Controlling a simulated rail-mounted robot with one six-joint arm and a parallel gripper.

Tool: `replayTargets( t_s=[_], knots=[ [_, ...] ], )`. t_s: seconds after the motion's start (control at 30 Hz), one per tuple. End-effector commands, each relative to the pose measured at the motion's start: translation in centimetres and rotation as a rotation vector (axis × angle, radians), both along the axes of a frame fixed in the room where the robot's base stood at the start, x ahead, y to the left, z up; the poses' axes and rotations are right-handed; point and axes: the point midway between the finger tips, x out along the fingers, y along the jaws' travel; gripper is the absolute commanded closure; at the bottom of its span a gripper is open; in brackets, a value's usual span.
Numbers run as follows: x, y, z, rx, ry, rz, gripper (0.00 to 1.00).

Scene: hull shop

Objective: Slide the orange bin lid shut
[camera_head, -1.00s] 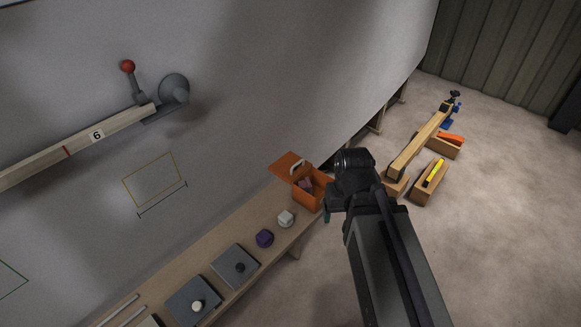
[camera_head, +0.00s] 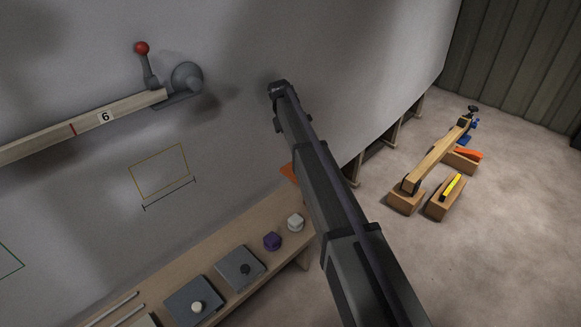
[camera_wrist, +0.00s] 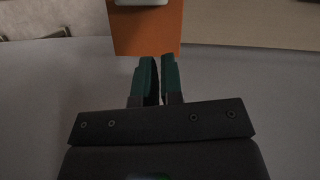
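The orange bin lid (camera_wrist: 147,32) is a flat panel at the top of the wrist view, with a pale handle (camera_wrist: 141,2) cut off by the frame edge. My gripper (camera_wrist: 158,60) has two teal fingers close together with only a thin gap and nothing visible between them. Its fingertips appear just below the lid's near edge in that view; I cannot tell whether they touch it. In the head view only an orange corner of the lid (camera_head: 288,171) shows left of my arm. My arm hides the bin body and my fingers there.
The wooden bench (camera_head: 222,235) holds a white block (camera_head: 295,222), a purple block (camera_head: 272,241) and grey plates with knobs. The curved grey hull wall (camera_head: 230,130) rises behind it. Wooden stands (camera_head: 437,160) are on the floor at right.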

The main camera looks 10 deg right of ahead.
Motion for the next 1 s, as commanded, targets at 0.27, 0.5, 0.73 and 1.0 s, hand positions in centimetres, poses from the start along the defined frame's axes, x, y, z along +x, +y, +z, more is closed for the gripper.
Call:
replayTargets(
  t_s=[0.27,0.5,0.73,1.0],
  knots=[
    [-0.5,-0.2,-1.0,0.006,0.003,0.017,1.00],
    [-1.3,-1.1,-5.4,0.005,0.002,0.015,1.00],
    [-2.2,-2.0,-9.3,0.005,0.002,0.015,1.00],
    [-2.3,-2.3,-9.5,0.005,0.002,0.015,1.00]
  ],
)
